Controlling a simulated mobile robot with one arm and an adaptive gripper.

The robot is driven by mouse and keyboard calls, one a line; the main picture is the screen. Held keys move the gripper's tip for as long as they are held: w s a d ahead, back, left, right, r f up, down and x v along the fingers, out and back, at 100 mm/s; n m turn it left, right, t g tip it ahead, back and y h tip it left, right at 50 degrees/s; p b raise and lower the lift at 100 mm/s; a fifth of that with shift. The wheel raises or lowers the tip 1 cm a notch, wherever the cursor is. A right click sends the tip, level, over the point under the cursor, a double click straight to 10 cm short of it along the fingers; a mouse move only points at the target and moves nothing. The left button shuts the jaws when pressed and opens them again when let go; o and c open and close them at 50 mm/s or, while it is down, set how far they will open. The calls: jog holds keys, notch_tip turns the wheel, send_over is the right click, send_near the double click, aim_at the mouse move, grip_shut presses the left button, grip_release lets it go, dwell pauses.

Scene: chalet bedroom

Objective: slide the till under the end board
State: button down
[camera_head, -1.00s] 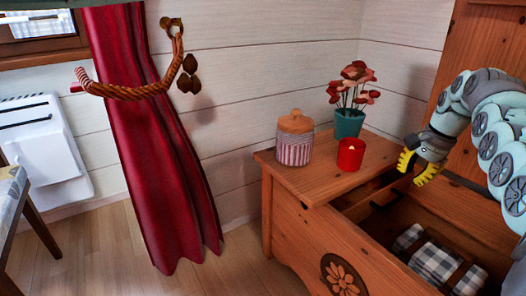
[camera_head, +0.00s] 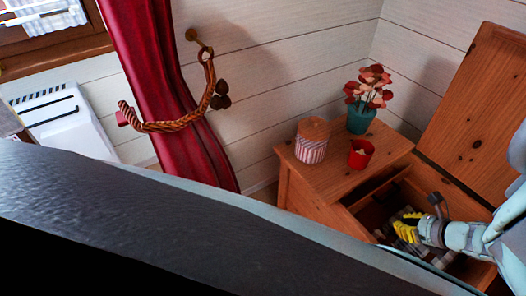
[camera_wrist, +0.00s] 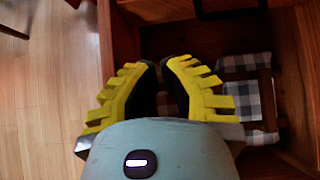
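The open wooden chest has a fixed end board (camera_head: 335,176) at its left end. A dark gap (camera_head: 375,193) shows beneath the board's right edge. The till is not clear in the head view; in the wrist view a dark handle-like bar (camera_wrist: 232,11) and a wooden piece (camera_wrist: 155,9) show at the top, and I cannot tell whether they belong to it. My gripper (camera_head: 403,229) is inside the chest opening, yellow fingers pointing left. The wrist view shows my gripper (camera_wrist: 161,66) partly open, with an empty gap between the fingertips.
A striped jar (camera_head: 312,147), a red cup (camera_head: 361,153) and a potted flower (camera_head: 361,119) stand on the end board. A checkered cloth (camera_wrist: 245,98) lies in the chest. The raised lid (camera_head: 475,100) stands behind. A large dark shape covers the lower left of the head view.

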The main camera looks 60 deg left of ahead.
aim_at(358, 207)
jog(key=b+x, duration=0.2)
jog(key=x, duration=0.2)
jog(key=a+r+b+x, duration=0.1)
jog(key=b+x, duration=0.2)
jog(key=x, duration=0.1)
jog(key=b+x, duration=0.2)
jog(key=x, duration=0.2)
jog(key=shift+a+r, duration=0.2)
jog(key=shift+a, duration=0.25)
jog(key=shift+a+b, duration=0.3)
jog(key=a+b, duration=0.2)
jog(key=a, duration=0.2)
jog(key=shift+w+a+f, duration=0.1)
jog(key=shift+a, duration=0.35)
